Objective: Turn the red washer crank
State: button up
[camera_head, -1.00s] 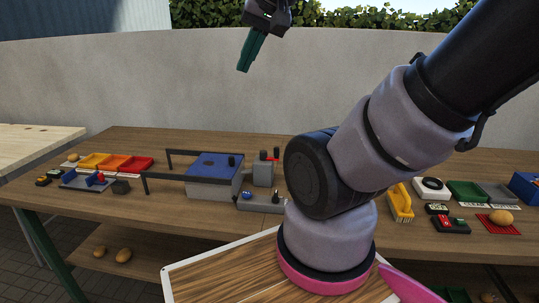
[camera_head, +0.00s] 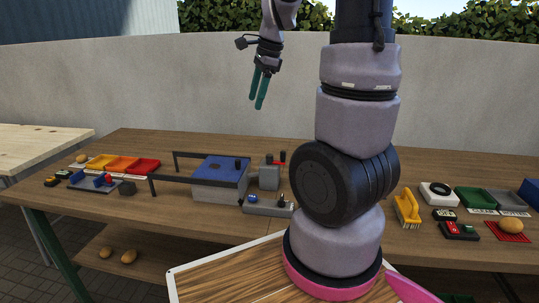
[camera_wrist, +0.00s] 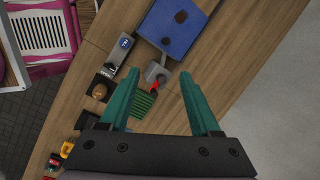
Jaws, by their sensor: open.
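The red crank (camera_head: 278,162) sits on a small grey block (camera_head: 268,178) beside the blue-topped washer box (camera_head: 218,170) on the wooden table. A dark knob stands near its end. In the wrist view the red crank (camera_wrist: 155,87) shows between my fingers, next to the grey block. My gripper (camera_head: 257,103) is open and empty, its green fingers pointing down. It is high above the table, well clear of the crank. In the wrist view my gripper (camera_wrist: 159,73) frames the crank area from above.
A grey control panel (camera_head: 265,208) with a blue button lies in front of the block. Dark rails (camera_head: 180,178) run left of the washer.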

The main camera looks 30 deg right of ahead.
aim_at(269, 155)
jog(key=w+d+f+m+g+h, duration=0.1)
jog(key=w+d+f+m, duration=0.25)
jog(key=f+m, duration=0.2)
jog(key=w+d+f+m+g+h, duration=0.1)
jog(key=w+d+f+m+g, duration=0.2)
jog(key=f, duration=0.4)
jog(key=shift+m+t, duration=0.35)
jog(key=shift+t, duration=0.35)
jog(key=f, duration=1)
jog(key=shift+s+d+f, duration=0.1)
jog(key=shift+d+f, duration=0.2)
jog(key=shift+d, duration=0.1)
grip_shut()
